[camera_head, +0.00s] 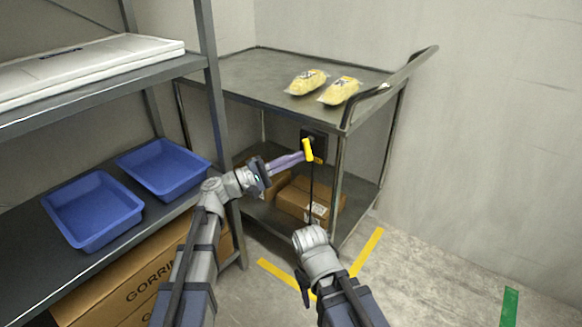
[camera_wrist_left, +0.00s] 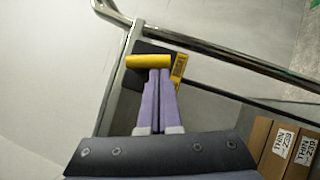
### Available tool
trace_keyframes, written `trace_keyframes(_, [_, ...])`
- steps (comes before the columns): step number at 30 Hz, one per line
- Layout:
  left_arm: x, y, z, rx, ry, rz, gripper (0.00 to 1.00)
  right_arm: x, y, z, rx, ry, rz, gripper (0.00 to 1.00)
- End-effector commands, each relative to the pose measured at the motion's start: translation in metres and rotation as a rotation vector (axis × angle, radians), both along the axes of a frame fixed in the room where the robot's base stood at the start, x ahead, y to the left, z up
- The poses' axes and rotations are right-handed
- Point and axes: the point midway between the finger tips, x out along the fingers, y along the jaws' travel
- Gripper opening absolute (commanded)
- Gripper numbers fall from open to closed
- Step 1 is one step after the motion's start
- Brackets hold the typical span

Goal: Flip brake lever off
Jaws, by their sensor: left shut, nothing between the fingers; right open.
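The brake lever is a yellow handle (camera_head: 308,150) on a dark plate at the near corner post of the metal cart. In the left wrist view the yellow handle (camera_wrist_left: 148,61) lies crosswise at the fingertips. My left gripper (camera_head: 303,157) is shut with nothing between its purple fingers. Its tips (camera_wrist_left: 158,72) are at the handle and overlap its lower edge in the wrist view; I cannot tell whether they touch. My right gripper (camera_head: 309,240) is low, in front of the cart; it is open, its fingers mostly hidden by the wrist.
The cart's top (camera_head: 270,75) carries two yellow bags (camera_head: 307,82) (camera_head: 340,91). Cardboard boxes (camera_head: 305,203) lie on its lower shelf. A shelf rack at left holds blue trays (camera_head: 92,240) (camera_head: 195,168). The floor on the right is clear, with yellow and green markings.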

Motion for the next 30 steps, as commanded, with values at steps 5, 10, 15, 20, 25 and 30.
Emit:
trace_keyframes(5, [-0.0041, -0.0044, -0.0056, -0.092, 0.067, 0.000, 0.00, -0.0001, 0.0000, -0.0180, 0.000, 0.000, -0.004, 0.50])
trace_keyframes(10, [-0.0055, -0.0070, -0.0034, -0.118, 0.086, -0.001, 0.00, 0.0000, 0.0000, -0.0193, 0.000, -0.001, -0.006, 0.50])
trace_keyframes(15, [-0.0064, -0.0085, -0.0034, -0.118, 0.085, 0.000, 0.00, 0.0000, 0.0000, -0.0193, 0.000, -0.001, -0.006, 0.50])
trace_keyframes(20, [-0.0067, -0.0091, -0.0037, -0.117, 0.085, 0.000, 0.00, 0.0000, 0.0000, -0.0195, 0.000, -0.001, -0.006, 0.50])
trace_keyframes(25, [-0.0068, -0.0093, -0.0038, -0.117, 0.085, 0.000, 0.00, 0.0000, 0.0000, -0.0195, 0.000, -0.001, -0.006, 0.50])
trace_keyframes(30, [-0.0068, -0.0093, -0.0038, -0.117, 0.085, 0.000, 0.00, 0.0000, 0.0000, -0.0195, 0.000, -0.001, -0.006, 0.50])
